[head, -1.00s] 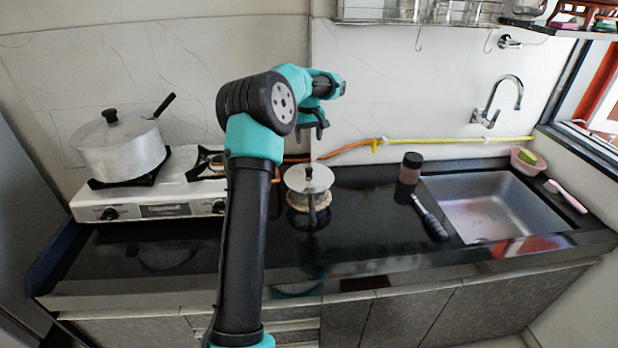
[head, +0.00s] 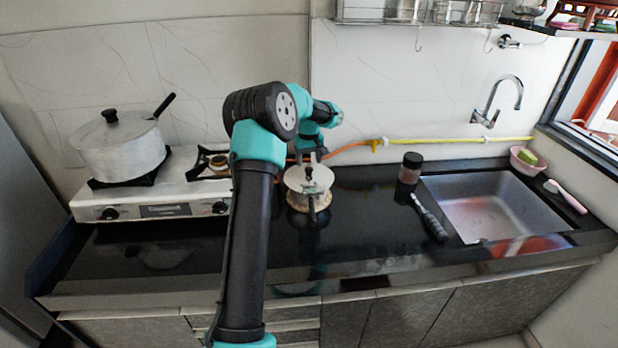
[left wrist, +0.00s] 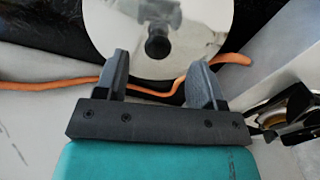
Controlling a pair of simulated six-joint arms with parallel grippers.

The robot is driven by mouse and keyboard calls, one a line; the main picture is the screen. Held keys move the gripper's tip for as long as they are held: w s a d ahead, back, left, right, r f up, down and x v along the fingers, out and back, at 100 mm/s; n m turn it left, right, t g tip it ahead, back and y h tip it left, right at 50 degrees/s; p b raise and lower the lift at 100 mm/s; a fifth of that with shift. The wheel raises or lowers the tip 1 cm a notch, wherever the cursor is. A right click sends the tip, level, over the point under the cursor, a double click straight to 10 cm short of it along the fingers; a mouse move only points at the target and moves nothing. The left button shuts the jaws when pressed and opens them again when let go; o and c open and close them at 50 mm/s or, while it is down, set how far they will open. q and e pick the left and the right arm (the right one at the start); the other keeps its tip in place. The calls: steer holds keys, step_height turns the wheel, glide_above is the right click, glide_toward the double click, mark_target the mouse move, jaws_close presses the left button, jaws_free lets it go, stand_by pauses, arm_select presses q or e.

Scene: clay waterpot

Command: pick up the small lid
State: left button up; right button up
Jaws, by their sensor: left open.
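The small lid (head: 299,181) is a round, shiny metal disc with a dark knob. It sits on a small pot (head: 299,202) at the middle of the black counter. In the left wrist view the lid (left wrist: 112,22) fills the top, and its black knob (left wrist: 158,47) shows between my fingers in the picture. My left gripper (head: 311,157) is open, above and just behind the lid. In the left wrist view the left gripper's fingers (left wrist: 160,68) are apart with nothing between them that I can see held. My right gripper is not in view.
A white stove (head: 150,207) with a large lidded pot (head: 122,160) stands left. An orange hose (head: 345,152) runs behind the small pot. A jar (head: 410,168), a dark-handled tool (head: 431,221) and a sink (head: 500,212) are right. The counter front is clear.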

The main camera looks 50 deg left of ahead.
mark_target(309, 168)
arm_select(q)
step_height(309, 168, down, 5)
steer(key=shift+w+a, duration=0.15)
stand_by(0.5)
steer(key=c, duration=1.1)
steer(key=shift+c, duration=0.2)
steer(key=shift+r, duration=0.1)
steer(key=shift+r, duration=1.3)
steer(key=shift+s+d+r, duration=0.25)
steer(key=shift+d+r, duration=0.1)
steer(key=shift+r, duration=0.1)
steer(key=s+d, duration=0.3)
steer(key=s+d+r, duration=0.1)
steer(key=s+d, duration=0.2)
steer(key=d, duration=0.1)
steer(key=s+d, duration=0.4)
steer(key=shift+d+r, duration=0.15)
steer(key=shift+d, duration=0.05)
